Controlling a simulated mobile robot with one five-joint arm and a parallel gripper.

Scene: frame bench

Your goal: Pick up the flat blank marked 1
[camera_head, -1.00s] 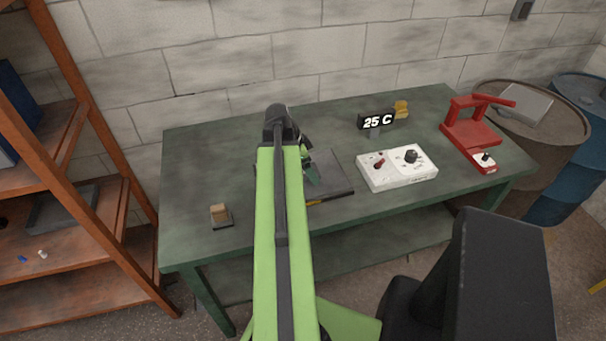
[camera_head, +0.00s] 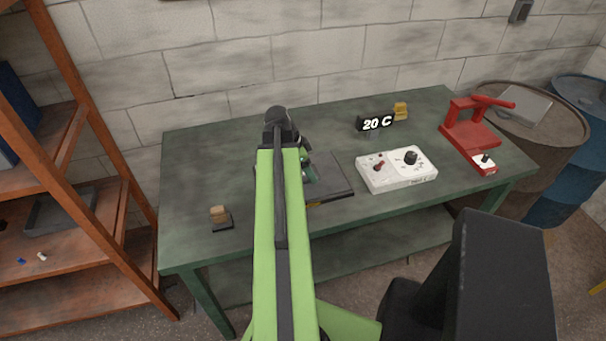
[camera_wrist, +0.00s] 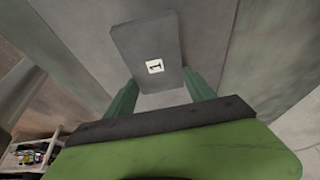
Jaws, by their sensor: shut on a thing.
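The flat blank marked 1 (camera_wrist: 148,45) is a grey rectangular plate with a white label in the wrist view. Its near end lies between the two green fingers of my gripper (camera_wrist: 160,88), which is shut on it. In the head view my gripper (camera_head: 309,170) shows in part beside my green arm, over the dark flat plate (camera_head: 335,180) on the bench. I cannot pick out the blank there; my arm hides part of that area.
On the green bench (camera_head: 190,180) stand a white control box (camera_head: 395,172), a display (camera_head: 376,123) reading 20 C, a red press (camera_head: 470,130) and a small brown-topped block (camera_head: 220,215). An orange shelf (camera_head: 100,120) is left; barrels (camera_head: 550,150) are right.

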